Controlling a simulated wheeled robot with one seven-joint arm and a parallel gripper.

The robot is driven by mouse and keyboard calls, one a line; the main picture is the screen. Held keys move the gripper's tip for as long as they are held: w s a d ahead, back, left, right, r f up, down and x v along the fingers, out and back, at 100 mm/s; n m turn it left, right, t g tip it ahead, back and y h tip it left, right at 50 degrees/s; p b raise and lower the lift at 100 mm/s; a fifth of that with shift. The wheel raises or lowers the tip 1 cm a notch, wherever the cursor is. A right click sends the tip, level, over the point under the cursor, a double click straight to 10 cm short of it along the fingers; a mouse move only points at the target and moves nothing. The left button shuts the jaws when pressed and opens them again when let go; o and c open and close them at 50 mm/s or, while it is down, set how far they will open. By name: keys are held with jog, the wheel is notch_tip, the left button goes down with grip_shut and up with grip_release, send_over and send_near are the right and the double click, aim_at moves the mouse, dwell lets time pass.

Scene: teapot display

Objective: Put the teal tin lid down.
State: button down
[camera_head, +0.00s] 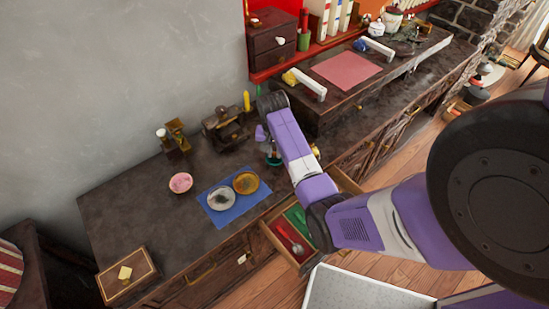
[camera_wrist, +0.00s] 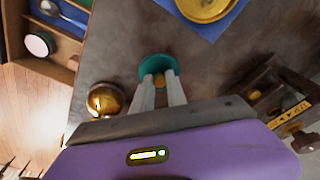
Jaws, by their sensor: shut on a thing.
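The teal tin lid (camera_wrist: 154,63) shows in the wrist view as a round teal piece with a brassy knob, at the tips of my gripper. My gripper (camera_wrist: 160,80) is shut on the lid's knob, with a pale finger on each side. In the head view a sliver of the teal lid (camera_head: 273,161) shows beneath my gripper (camera_head: 271,151), over the dark counter (camera_head: 140,207). My wrist partly hides it there. I cannot tell whether the lid touches the counter or hangs just above it.
A blue mat (camera_head: 222,219) with two round dishes lies left of the lid. A brass ball-shaped object (camera_wrist: 105,99) is close beside my gripper. An open drawer (camera_head: 283,250) holds utensils at the front. Dark mechanical pieces (camera_head: 224,128) stand behind. The counter's left part has bare room.

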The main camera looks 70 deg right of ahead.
aim_at(275, 155)
jog(key=shift+f, duration=1.8)
jog(key=shift+f, duration=0.15)
jog(key=c, duration=1.3)
grip_release()
jog(key=shift+c, duration=0.2)
